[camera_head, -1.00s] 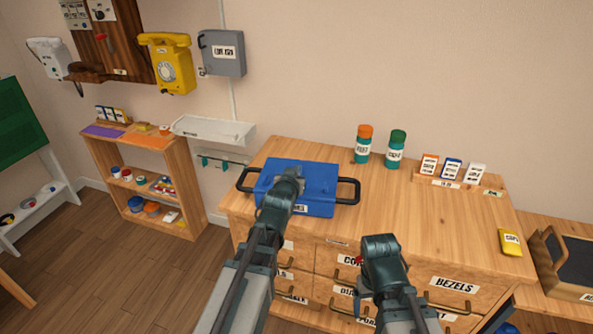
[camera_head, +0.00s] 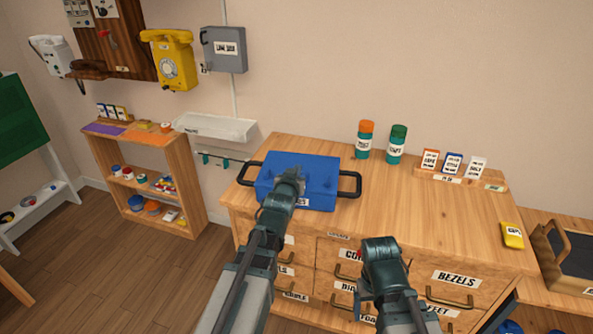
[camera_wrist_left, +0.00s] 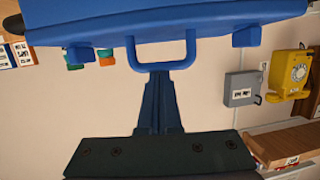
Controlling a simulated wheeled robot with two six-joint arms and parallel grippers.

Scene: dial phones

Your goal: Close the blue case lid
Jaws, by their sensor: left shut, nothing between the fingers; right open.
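The blue case (camera_head: 322,170) sits at the left end of the wooden cabinet top, with a black handle at each side. Its lid looks down over the box in the head view, but I cannot tell whether it is fully closed. My left gripper (camera_head: 292,178) is over the front of the case, its fingertips hidden there by the wrist. In the left wrist view the shut, empty fingers (camera_wrist_left: 158,80) point at a blue loop (camera_wrist_left: 162,64) on the case edge; contact is unclear. My right gripper (camera_head: 364,300) is open in front of the drawers.
The cabinet top (camera_head: 420,210) is clear right of the case. An orange-capped bottle (camera_head: 364,140) and a green-capped bottle (camera_head: 396,145) stand behind. A card rack (camera_head: 450,180) is at back right, a yellow box (camera_head: 512,235) at right. A low shelf (camera_head: 145,180) stands left.

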